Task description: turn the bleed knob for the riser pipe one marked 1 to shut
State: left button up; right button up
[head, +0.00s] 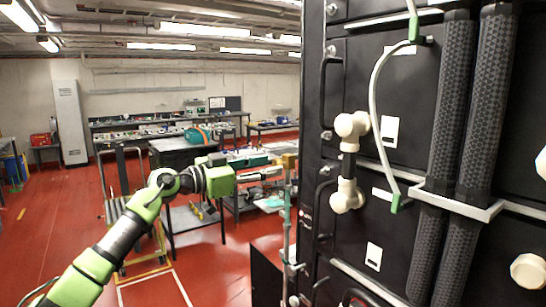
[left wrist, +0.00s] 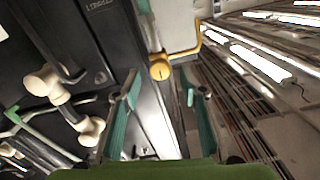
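A slim grey-green riser pipe (head: 287,225) stands upright at the left edge of a black cabinet. A small yellow fitting (head: 289,160) sits near its top. In the left wrist view a round yellow knob (left wrist: 160,68) with a slot-like mark faces me, beside a bent yellow bar (left wrist: 190,47). I cannot read a number or tell the knob's setting. My left gripper (head: 270,172) points at the yellow fitting from the left. Its two teal fingers (left wrist: 158,88) are spread apart, with the knob just beyond the gap between their tips and nothing between them. My right gripper is out of view.
The black cabinet (head: 330,235) fills the right side, with cream elbow fittings (head: 347,195), a pale hose (head: 376,110) and thick black ribbed hoses (head: 450,100). Workbenches and a cart (head: 185,155) stand behind the left arm. Red floor (head: 60,225) is open at left.

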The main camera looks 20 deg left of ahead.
aim_at(278, 164)
pick_arm(q)
jog(key=shift+p+x, duration=0.3)
jog(key=shift+x, duration=1)
jog(key=shift+s, duration=0.1)
grip_shut()
